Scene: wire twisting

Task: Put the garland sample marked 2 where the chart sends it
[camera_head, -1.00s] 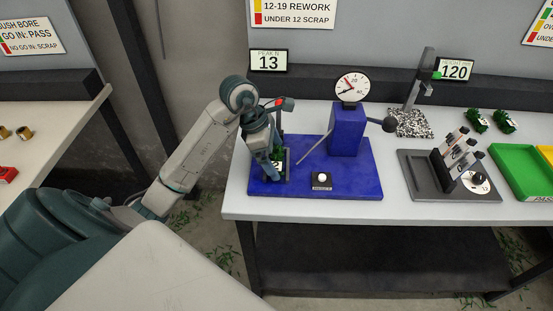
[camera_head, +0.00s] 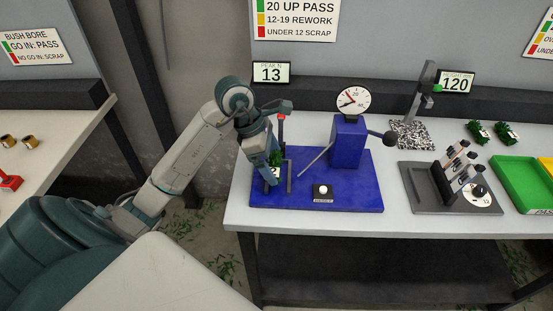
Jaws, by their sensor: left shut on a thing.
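My left gripper (camera_head: 270,178) is shut on a green garland sample (camera_head: 277,160) with a white tag, over the left part of the blue tester base (camera_head: 350,192). The tag's mark is too small to read now. The sample is partly hidden by the gripper, and I cannot tell whether it touches the tester fixture (camera_head: 289,176) beside it. The chart (camera_head: 295,18) reads 20 up pass, 12-19 rework, under 12 scrap. The peak display (camera_head: 272,73) shows 13. A green tray (camera_head: 520,184) and a yellow tray (camera_head: 547,167) stand at the right. My right gripper is not in view.
A dial gauge (camera_head: 353,101) stands on a blue column with a side lever (camera_head: 381,139). Right of it are a speckled stand (camera_head: 411,134), a grey block with dials (camera_head: 458,185) and two more garland samples (camera_head: 479,133). The bench front edge is clear.

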